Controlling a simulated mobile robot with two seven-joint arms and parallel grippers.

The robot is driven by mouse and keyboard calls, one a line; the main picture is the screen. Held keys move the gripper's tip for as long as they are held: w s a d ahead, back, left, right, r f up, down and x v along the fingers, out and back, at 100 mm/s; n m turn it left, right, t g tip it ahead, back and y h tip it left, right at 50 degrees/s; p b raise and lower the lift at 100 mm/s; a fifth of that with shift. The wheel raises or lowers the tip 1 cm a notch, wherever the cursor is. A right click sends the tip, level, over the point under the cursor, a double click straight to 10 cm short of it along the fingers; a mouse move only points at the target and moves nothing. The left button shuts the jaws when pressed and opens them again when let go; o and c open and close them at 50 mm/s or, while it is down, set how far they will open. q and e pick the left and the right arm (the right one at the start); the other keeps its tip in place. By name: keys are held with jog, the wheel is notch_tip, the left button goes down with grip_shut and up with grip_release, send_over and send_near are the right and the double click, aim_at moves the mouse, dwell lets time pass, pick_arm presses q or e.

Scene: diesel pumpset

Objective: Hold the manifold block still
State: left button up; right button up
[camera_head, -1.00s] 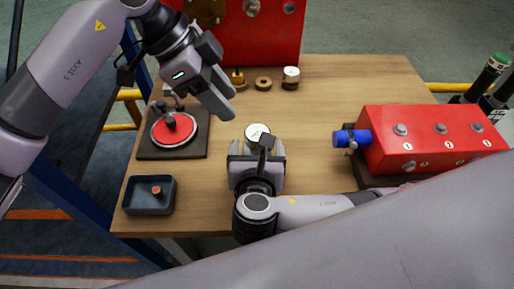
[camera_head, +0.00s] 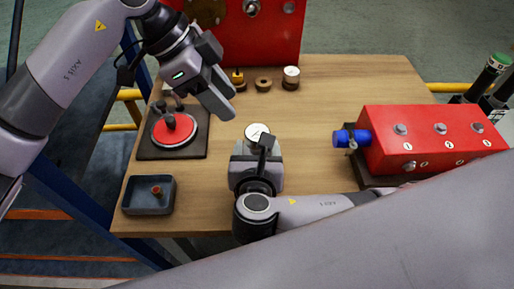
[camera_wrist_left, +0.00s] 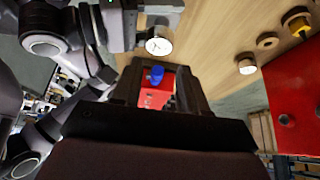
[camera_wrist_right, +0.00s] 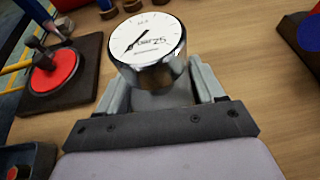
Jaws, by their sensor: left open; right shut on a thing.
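The red manifold block (camera_head: 435,150) sits at the right side of the table, with numbered ports on its faces and a blue cylindrical fitting (camera_head: 350,138) on its left end. Neither gripper touches it. My right gripper (camera_head: 257,150) is shut on a round white-faced pressure gauge (camera_head: 257,131), whose dial faces up in the right wrist view (camera_wrist_right: 148,40). My left gripper (camera_head: 230,100) is open and empty, in the air over the table's left part, far left of the block. The left wrist view shows the block (camera_wrist_left: 155,98) between the open jaws.
A dark plate with a red disc (camera_head: 174,130) lies at the left, and a small dark tray (camera_head: 135,208) with a fitting stands in front of it. Small parts, including another gauge (camera_head: 291,73), stand at the back. The table between gauge and block is clear.

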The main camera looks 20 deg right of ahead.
aim_at(257, 132)
pick_arm(q)
jog(key=o, duration=0.5)
jog(key=d+m, duration=0.1)
jog(key=m, duration=0.1)
jog(key=s+d+m+y, duration=0.1)
jog(key=m, duration=0.2)
jog(key=d+m+y, duration=0.1)
jog(key=m, duration=0.1)
jog(key=shift+s+d+f+m, duration=0.15)
jog(key=shift+f+m, duration=0.1)
jog(key=shift+m, duration=0.05)
jog(key=m+y, duration=0.1)
jog(key=m, duration=0.1)
jog(key=d+m, duration=0.1)
jog(key=m, duration=0.1)
jog(key=shift+s+d+f+m+t+y, duration=0.1)
jog(key=shift+s+d+m+t+y, duration=0.1)
jog(key=shift+m+t+y, duration=0.15)
jog(key=m, duration=0.2)
jog(key=m+y, duration=0.1)
jog(key=d+m+t+y, duration=0.1)
jog(key=m, duration=0.1)
jog(key=shift+m, duration=0.35)
jog(key=shift+f, duration=4.5)
